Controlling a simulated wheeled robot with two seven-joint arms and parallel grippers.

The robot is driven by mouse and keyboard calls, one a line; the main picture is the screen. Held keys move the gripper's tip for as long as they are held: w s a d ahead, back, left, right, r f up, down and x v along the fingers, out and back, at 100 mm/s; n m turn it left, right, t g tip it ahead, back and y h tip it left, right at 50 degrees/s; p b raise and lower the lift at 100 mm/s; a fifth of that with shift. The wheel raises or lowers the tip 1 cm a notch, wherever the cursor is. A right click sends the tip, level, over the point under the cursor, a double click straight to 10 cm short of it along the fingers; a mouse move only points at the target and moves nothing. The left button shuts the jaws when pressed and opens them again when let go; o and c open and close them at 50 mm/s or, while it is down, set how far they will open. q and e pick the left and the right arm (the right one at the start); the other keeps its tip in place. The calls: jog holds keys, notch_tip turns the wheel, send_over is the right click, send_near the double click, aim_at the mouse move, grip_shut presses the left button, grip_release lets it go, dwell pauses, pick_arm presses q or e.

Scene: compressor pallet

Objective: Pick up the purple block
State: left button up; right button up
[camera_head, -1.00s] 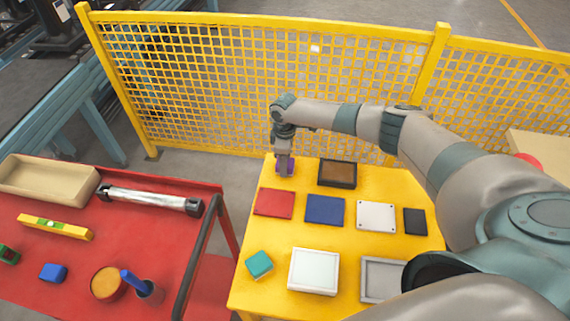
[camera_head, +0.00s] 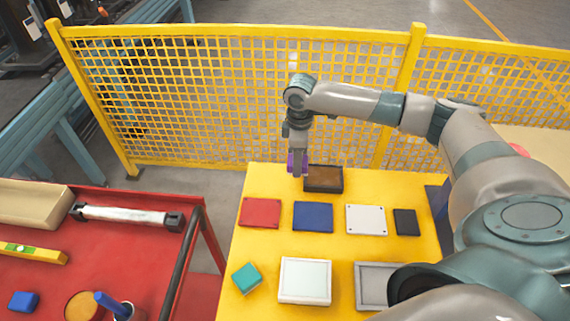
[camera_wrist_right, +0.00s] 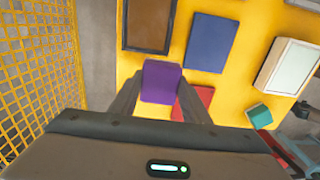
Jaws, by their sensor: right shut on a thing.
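The purple block (camera_head: 297,163) is between the fingers of my right gripper (camera_head: 297,170), near the far left corner of the yellow table (camera_head: 262,185). In the right wrist view the purple block (camera_wrist_right: 161,82) sits between the two fingertips of the right gripper (camera_wrist_right: 160,95), which are shut on it. The block appears raised above the table top. The fingers hide part of its sides. My left gripper is not in view.
A brown-topped dark tray (camera_head: 323,179) is just right of the block. Red (camera_head: 260,213), blue (camera_head: 313,217) and white (camera_head: 366,220) plates lie nearer, with a teal block (camera_head: 246,278) in front. A yellow mesh fence (camera_head: 220,95) stands behind the table.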

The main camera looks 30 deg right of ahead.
jog(key=shift+s+d+r, duration=0.4)
jog(key=shift+s+r, duration=0.1)
jog(key=shift+s, duration=0.2)
jog(key=o, duration=0.4)
jog(key=shift+c, duration=1.1)
